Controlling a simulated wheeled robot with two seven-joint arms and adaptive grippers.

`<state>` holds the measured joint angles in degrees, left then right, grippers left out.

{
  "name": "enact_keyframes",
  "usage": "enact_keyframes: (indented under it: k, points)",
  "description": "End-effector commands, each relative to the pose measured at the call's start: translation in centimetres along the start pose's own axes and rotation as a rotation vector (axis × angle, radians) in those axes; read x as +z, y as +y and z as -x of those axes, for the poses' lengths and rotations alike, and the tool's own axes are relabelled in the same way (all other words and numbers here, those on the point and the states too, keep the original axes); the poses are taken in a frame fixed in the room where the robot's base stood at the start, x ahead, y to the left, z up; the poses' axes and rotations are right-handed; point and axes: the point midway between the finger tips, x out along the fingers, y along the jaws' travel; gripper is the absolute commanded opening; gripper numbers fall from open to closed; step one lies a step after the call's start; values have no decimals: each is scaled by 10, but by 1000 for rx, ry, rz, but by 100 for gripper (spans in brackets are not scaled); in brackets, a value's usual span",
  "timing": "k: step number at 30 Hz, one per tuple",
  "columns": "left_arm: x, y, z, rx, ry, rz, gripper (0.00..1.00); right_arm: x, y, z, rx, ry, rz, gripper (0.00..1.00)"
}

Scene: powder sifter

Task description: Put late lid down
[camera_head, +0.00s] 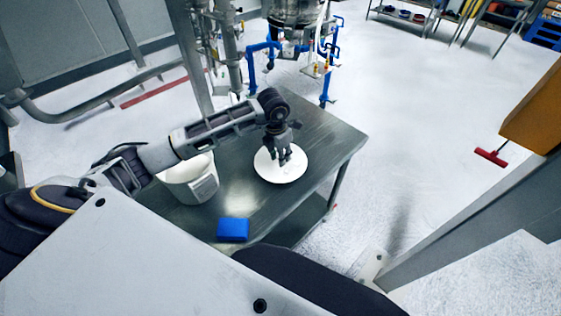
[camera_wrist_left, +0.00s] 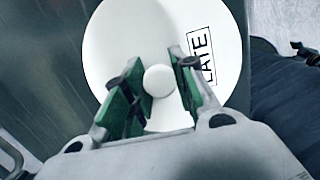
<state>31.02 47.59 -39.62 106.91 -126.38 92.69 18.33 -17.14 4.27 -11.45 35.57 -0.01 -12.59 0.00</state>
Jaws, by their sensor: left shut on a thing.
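The late lid (camera_head: 272,172) is a round white disc over the steel table (camera_head: 331,144); I cannot tell whether it touches the top. In the left wrist view the lid (camera_wrist_left: 222,30) shows a boxed "LATE" label and a round centre knob (camera_wrist_left: 158,81). My left gripper (camera_head: 283,157) comes from above, with its fingers shut on the lid's knob. The fingers also show in the left wrist view (camera_wrist_left: 157,92) on both sides of the knob. My right gripper is not in view.
A white bucket (camera_head: 203,190) stands on the table to the left of the lid, partly behind my left arm. A blue block (camera_head: 233,229) lies near the table's front edge. Blue-legged equipment (camera_head: 262,48) stands behind the table. Bare tabletop lies right of the lid.

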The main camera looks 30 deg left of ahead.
Motion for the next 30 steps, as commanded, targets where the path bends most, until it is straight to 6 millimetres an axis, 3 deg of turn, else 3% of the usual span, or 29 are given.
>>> enact_keyframes:
  k: [15, 29, 30]
  points:
    - [-5, 0, -36, 0, 0, 0, 3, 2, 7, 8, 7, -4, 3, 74]
    - [-5, 0, -41, 1, 0, -1, 3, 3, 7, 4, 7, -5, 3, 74]
    - [-5, 0, -40, 0, 0, -1, 31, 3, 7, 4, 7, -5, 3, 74]
